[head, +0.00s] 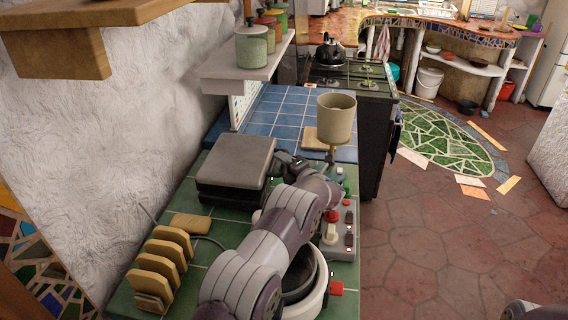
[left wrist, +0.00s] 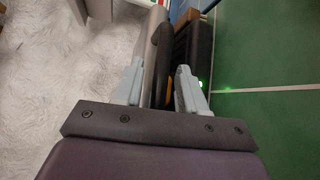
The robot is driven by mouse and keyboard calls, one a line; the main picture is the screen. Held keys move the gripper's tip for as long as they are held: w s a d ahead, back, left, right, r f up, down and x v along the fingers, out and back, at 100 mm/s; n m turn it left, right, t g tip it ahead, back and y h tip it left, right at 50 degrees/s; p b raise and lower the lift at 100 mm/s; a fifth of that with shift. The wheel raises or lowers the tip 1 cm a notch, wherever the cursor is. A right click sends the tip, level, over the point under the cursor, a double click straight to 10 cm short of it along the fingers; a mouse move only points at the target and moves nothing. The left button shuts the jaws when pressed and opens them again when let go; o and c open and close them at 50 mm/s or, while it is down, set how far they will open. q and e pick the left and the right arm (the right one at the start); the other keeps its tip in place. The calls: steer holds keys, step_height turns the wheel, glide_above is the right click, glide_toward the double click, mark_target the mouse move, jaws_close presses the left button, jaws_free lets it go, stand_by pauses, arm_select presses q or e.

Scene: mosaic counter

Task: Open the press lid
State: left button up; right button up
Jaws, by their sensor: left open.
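The press (head: 228,187) is a dark boxy appliance on the green tiled counter. Its flat grey lid (head: 238,158) lies down over the base in the head view. My left gripper (head: 280,166) is at the right side of the press, close to the lid's edge, and partly hidden by my wrist. In the left wrist view my left gripper (left wrist: 158,78) is open, its two light fingers apart. The grey lid (left wrist: 155,42) and darker base (left wrist: 194,45) show edge-on beyond and between the fingers. Contact cannot be told. My right gripper is not in view.
A toast rack (head: 165,262) with tan slices stands at the front left. A beige cup-shaped container (head: 337,118) stands behind my wrist. A white-rimmed pot (head: 312,295) is under my forearm. A shelf (head: 240,76) with canisters overhangs behind the press, beside the rough wall.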

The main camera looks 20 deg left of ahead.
arm_select(q)
jaws_close()
steer(key=shift+r, duration=0.1)
